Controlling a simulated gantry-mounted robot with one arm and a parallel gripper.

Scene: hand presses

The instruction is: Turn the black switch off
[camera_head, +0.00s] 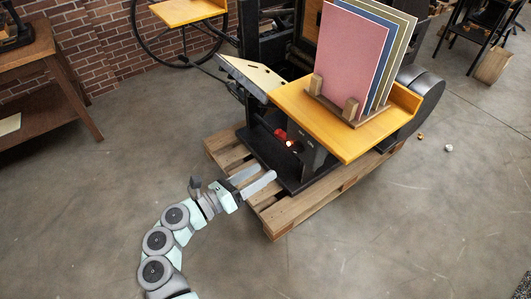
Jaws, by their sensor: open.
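The hand press (318,165) stands on a wooden pallet, with a yellow-orange board (300,105) on top. Under the board is a dark recess with a small red part (281,133) and a small glowing orange-white light (292,144). I cannot clearly single out the black switch among the dark parts there. My gripper (262,175) is open and empty, its two pale fingers spread and pointing right, toward the base of the press. It is in front of and to the left of the recess, apart from the red part and the light.
The pallet (283,214) sticks out under the press, close to my gripper. Upright coloured boards (352,52) stand on the yellow-orange board. A pale sloped panel (252,74) juts out at the left of the press. A wooden table (40,70) stands at far left. The front floor is clear.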

